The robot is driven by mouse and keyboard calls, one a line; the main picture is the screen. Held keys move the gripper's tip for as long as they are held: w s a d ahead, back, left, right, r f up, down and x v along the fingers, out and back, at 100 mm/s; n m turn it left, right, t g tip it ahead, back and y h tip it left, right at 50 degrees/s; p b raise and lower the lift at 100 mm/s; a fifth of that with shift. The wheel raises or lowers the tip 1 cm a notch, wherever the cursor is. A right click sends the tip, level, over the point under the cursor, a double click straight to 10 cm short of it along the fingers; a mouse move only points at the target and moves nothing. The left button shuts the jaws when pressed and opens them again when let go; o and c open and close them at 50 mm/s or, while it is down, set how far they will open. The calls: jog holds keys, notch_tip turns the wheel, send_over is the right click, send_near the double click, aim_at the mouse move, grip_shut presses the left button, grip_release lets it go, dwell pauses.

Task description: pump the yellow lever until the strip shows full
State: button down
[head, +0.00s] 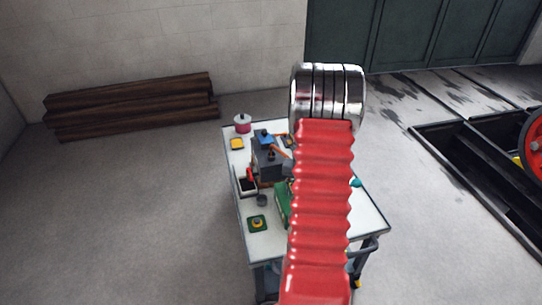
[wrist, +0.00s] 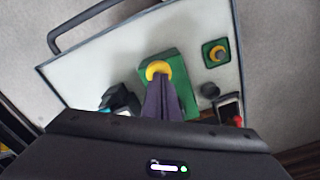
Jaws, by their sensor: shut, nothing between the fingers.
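A green box (wrist: 178,66) stands on the white table, with a yellow rounded part (wrist: 159,66) on top that looks like the lever's end. My gripper (wrist: 161,82), dark and shut with nothing in it, overlaps the lower edge of the yellow part in the wrist view. I cannot tell whether they touch. In the head view my red arm hides the gripper, the yellow part and most of the green box (head: 282,203). A small lit white strip with a green end (wrist: 168,168) shows on a dark body at the bottom of the wrist view; I cannot tell whether it is the task's strip.
The table (head: 277,243) also holds a green plate with a yellow-ringed knob (head: 257,223), a dark cup (head: 262,200), a grey machine (head: 268,162) and a pink pot (head: 242,123). Timber beams (head: 135,106) lie by the wall. A dark floor pit (head: 470,170) is at right.

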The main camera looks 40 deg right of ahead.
jog(key=shift+f, duration=1.6)
jog(key=shift+r, duration=2.7)
jog(key=shift+f, duration=0.1)
dwell(0.6)
jog(key=shift+r, duration=0.2)
dwell(0.5)
jog(key=shift+r, duration=2.9)
